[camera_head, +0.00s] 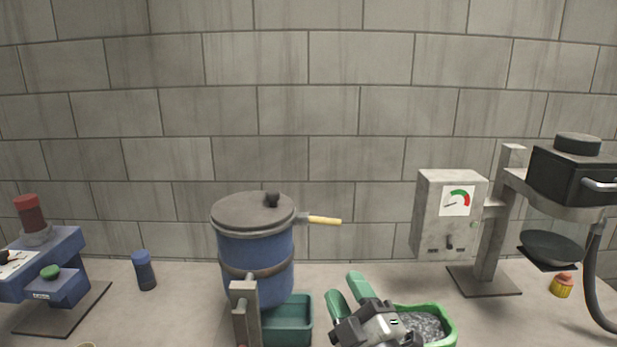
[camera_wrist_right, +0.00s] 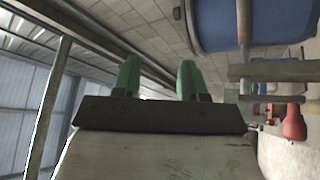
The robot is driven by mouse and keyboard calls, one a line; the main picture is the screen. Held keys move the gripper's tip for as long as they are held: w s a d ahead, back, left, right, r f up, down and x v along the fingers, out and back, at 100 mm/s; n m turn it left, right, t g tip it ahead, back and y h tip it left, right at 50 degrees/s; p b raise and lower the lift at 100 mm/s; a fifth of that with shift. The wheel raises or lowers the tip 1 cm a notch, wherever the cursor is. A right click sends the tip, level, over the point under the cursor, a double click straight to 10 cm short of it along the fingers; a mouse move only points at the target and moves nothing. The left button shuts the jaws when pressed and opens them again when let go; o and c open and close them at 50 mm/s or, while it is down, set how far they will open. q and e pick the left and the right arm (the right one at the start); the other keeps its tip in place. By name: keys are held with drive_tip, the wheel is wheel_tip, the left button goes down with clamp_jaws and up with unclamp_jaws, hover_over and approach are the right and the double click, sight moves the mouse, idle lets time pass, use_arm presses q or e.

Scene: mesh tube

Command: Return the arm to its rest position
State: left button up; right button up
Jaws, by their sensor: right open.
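My right gripper (camera_head: 348,292) is at the bottom centre of the head view, its two green fingers apart and nothing between them. In the right wrist view its green fingers (camera_wrist_right: 157,80) are also apart and empty. It is in front of and to the right of the blue lidded drum (camera_head: 252,265), just left of a green tub (camera_head: 448,325) of grey material, and partly overlaps that tub in the picture. My left gripper does not show.
A teal bin (camera_head: 300,322) sits below the drum. A gauge box (camera_head: 430,215) and a stand with a black box (camera_head: 570,178) are at right, with a small yellow-red item (camera_head: 562,286). A blue machine (camera_head: 65,262) and a blue cylinder (camera_head: 145,270) are at left. A block wall closes the back.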

drive_tip(key=s+d+f+m+g+h, duration=0.4)
drive_tip(key=d+f+m+h, duration=0.35)
drive_tip(key=f, duration=0.45)
drive_tip(key=s+d+f+m+g+h, duration=0.1)
drive_tip(key=s+d+f+m+g, duration=0.25)
drive_tip(key=s+f+g, duration=0.65)
drive_tip(key=s+d+f+m+g, duration=0.35)
drive_tip(key=s+f, duration=0.25)
drive_tip(key=s, duration=0.7)
wheel_tip(320, 180, down, 27)
drive_tip(key=s, duration=0.1)
drive_tip(key=s+d+f+g, duration=0.2)
drive_tip(key=s+d+f, duration=0.1)
drive_tip(key=s+f, duration=1.1)
drive_tip(key=shift+s+f+n, duration=0.35)
drive_tip(key=shift+s, duration=0.6)
